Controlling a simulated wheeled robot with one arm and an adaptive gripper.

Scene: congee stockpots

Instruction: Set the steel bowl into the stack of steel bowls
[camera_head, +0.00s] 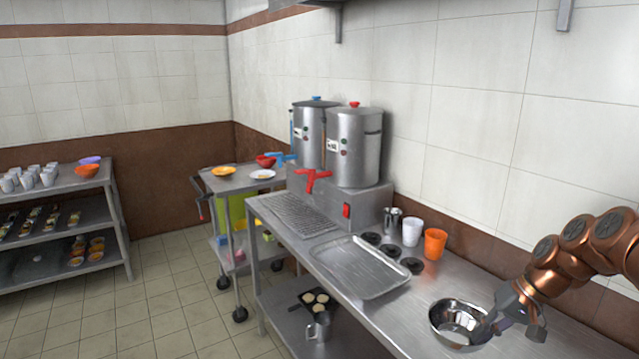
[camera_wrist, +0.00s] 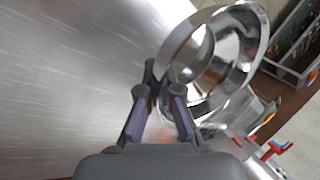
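A shiny steel bowl (camera_head: 457,322) shows at the near right of the counter in the head view, its mouth facing up. My gripper (camera_head: 497,322) is at its right side, against or very near the rim. In the wrist view the bowl (camera_wrist: 248,58) lies up and right of my fingers (camera_wrist: 160,80), and its near rim reaches the fingertips. The fingers are close together with a small gap; whether they pinch the rim is hidden. I see one bowl outline in the head view and cannot tell whether other bowls are nested beneath it.
A steel tray (camera_head: 360,268) lies left of the bowl. Dark round lids (camera_head: 391,251), a white cup (camera_head: 412,232) and an orange cup (camera_head: 435,243) stand along the wall side. Stockpots (camera_head: 353,145) stand at the far end. Counter around the bowl's left is clear.

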